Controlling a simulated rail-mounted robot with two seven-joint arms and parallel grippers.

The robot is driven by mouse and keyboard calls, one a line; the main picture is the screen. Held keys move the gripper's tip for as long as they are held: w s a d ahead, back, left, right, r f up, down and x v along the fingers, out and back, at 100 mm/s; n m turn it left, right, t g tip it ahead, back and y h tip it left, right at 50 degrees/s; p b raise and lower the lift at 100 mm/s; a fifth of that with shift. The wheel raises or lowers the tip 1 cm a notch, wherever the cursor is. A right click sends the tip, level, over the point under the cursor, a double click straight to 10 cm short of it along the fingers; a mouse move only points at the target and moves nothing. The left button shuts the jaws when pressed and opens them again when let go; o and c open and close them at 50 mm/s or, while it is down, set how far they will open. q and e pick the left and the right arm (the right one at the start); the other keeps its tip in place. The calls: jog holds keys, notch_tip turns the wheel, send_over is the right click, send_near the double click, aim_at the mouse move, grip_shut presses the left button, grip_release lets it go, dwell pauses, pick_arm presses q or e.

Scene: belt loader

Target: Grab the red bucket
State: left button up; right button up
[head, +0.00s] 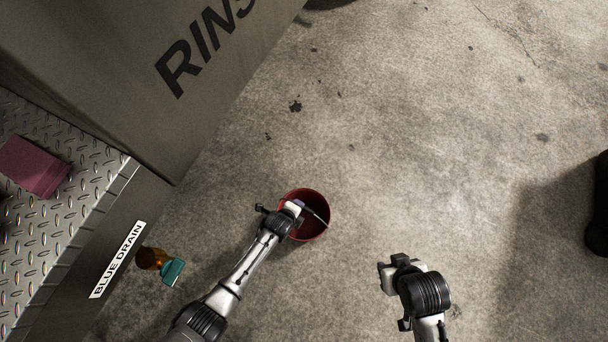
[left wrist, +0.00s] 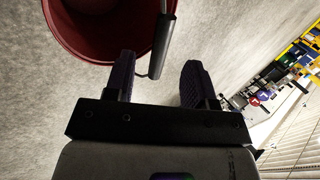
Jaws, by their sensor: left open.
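The red bucket (head: 314,229) stands on the concrete floor near the middle of the head view. Its open top faces up, and a thin handle (head: 314,214) reaches across it. My left gripper (head: 294,207) is over the bucket's left side. In the left wrist view the red bucket (left wrist: 72,35) fills the upper left. The handle's dark grip (left wrist: 163,42) comes down between the two purple fingers of my left gripper (left wrist: 158,80). These fingers are open, with a gap on each side of the handle. My right gripper (head: 391,273) hangs right of the bucket, and its fingers are not clear.
A large grey cabinet (head: 120,60) marked "RINS" stands at the upper left. Below it is a tread-plate ledge (head: 70,215) with a maroon block (head: 33,166) and a "BLUE DRAIN" label. An amber bottle (head: 150,258) with a teal top is nearby.

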pick_arm(q)
jog(key=b+x, duration=0.5)
jog(key=x, duration=0.1)
jog(key=shift+d, duration=0.15)
dwell(0.3)
jog(key=shift+c, duration=0.5)
grip_shut()
